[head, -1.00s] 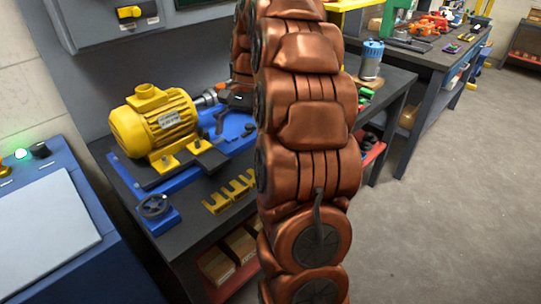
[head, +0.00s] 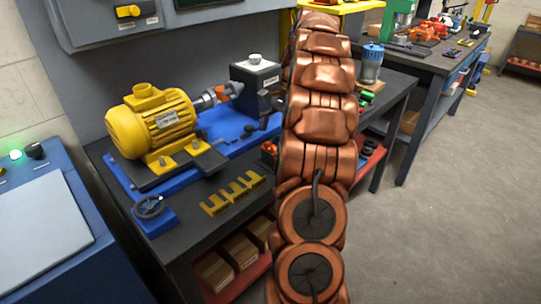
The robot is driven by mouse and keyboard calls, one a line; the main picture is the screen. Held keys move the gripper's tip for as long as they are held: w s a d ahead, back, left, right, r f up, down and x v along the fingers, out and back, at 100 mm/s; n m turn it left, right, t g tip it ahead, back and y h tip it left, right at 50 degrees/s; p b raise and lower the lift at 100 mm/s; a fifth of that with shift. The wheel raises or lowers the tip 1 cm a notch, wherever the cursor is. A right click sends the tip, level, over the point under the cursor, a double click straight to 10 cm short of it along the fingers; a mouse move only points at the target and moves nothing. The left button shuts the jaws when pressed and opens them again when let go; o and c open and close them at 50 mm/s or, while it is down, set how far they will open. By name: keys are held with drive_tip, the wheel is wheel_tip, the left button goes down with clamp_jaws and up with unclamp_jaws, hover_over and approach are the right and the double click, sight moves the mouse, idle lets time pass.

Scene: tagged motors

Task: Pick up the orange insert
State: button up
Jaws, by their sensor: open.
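A small orange piece, which looks like the orange insert (head: 235,88), sits at the end of the grey metal coupling (head: 209,99) on the yellow motor's shaft. It faces a dark block (head: 255,84) on the blue base. Whether it is seated inside the coupling or only against it is too small to tell. My gripper is not in view; my copper arm fills the middle of the head view and hides what lies behind it.
The yellow motor (head: 151,122) stands on the blue base plate (head: 222,122). A yellow slotted rack (head: 232,193) and a blue handwheel unit (head: 155,213) are at the bench front. A blue-topped canister (head: 371,64) stands right of my arm. Grey floor is clear at right.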

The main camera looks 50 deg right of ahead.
sight(270, 148)
drive_tip(key=shift+s+a+f+p, duration=0.1)
drive_tip(key=shift+a+f+p, duration=0.1)
drive_tip(key=shift+a+f, duration=0.35)
drive_tip(key=shift+s+a+f+p, duration=0.15)
drive_tip(key=shift+a+f, duration=0.15)
drive_tip(key=shift+f, duration=0.35)
drive_tip(key=shift+x, duration=1.25)
drive_tip(key=shift+w, duration=0.15)
drive_tip(key=c, duration=1.2)
drive_tip(key=shift+r, duration=0.15)
wheel_tip(270, 148, up, 10)
drive_tip(key=shift+f+p, duration=0.1)
drive_tip(key=shift+p, duration=0.3)
